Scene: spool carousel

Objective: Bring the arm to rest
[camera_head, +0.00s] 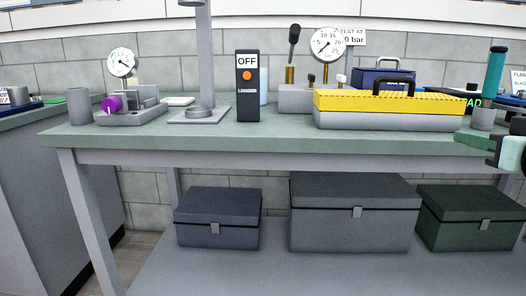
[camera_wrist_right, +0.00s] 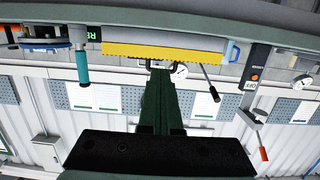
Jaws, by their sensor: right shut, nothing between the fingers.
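My right gripper (camera_head: 466,138) comes in at the right edge of the head view. It is at about the height of the bench's front edge, at the bench's right end. Its dark green fingers point left and are shut with nothing between them. In the right wrist view the shut fingers (camera_wrist_right: 160,98) reach up the middle of the picture, with the bench upside down above them. I cannot tell the exact gap between the gripper and the bench. My left gripper is not in view.
The green-topped bench (camera_head: 270,138) carries a yellow-topped case (camera_head: 385,102), a black "OFF" box (camera_head: 248,98), gauges and a grey post (camera_head: 205,60). A teal-handled tool (camera_head: 495,70) stands close behind my right gripper. Lidded boxes (camera_head: 350,220) sit on the lower shelf.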

